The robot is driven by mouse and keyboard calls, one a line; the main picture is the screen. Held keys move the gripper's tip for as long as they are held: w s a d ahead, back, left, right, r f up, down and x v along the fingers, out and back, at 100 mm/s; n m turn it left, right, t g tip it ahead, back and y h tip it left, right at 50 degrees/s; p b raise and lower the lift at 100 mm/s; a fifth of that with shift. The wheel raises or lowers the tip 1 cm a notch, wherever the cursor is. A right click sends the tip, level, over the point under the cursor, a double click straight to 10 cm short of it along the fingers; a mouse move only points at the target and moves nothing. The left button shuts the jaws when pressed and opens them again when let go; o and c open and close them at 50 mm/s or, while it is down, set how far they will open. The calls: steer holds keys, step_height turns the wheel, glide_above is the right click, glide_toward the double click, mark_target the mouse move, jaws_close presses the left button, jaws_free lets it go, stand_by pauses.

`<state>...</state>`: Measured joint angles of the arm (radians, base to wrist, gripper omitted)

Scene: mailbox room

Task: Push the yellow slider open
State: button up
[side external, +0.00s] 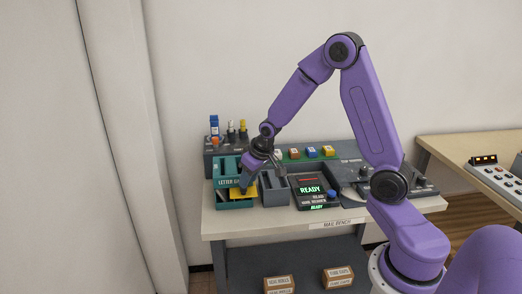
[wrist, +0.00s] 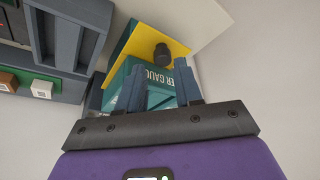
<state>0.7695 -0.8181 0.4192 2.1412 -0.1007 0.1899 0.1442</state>
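The yellow slider (side external: 236,193) is a flat yellow plate on the teal letter gauge box (side external: 235,204) at the left of the bench. In the wrist view the yellow slider (wrist: 134,42) carries a round black knob (wrist: 162,53). The teal letter gauge box (wrist: 119,76) shows behind my fingers, with part of its lettering. My gripper (side external: 246,188) points down at the slider in the side view. In the wrist view my gripper (wrist: 161,74) has its two fingers apart with nothing between them, and the knob appears just beyond the fingertips. I cannot tell whether they touch the slider.
A grey open bin (side external: 275,195) stands right of the gauge box, then a device with a lit READY display (side external: 311,189). Behind are coloured blocks (side external: 311,152) and a rack of upright stamps (side external: 214,127). The bench's front strip (side external: 250,222) is clear.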

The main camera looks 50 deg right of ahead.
steer(key=v, duration=1.4)
steer(key=shift+s, duration=0.15)
steer(key=s+a+f+n+g+y, duration=0.1)
steer(key=s+a+f+n+g, duration=0.1)
steer(key=s+a+n, duration=0.65)
steer(key=s+a+f+n+g, duration=0.1)
steer(key=s+a+n, duration=0.1)
steer(key=s, duration=0.7)
steer(key=s+a+f+n+g, duration=0.1)
steer(key=s+a+n, duration=0.1)
steer(key=s, duration=0.7)
steer(key=shift+a+h, duration=0.3)
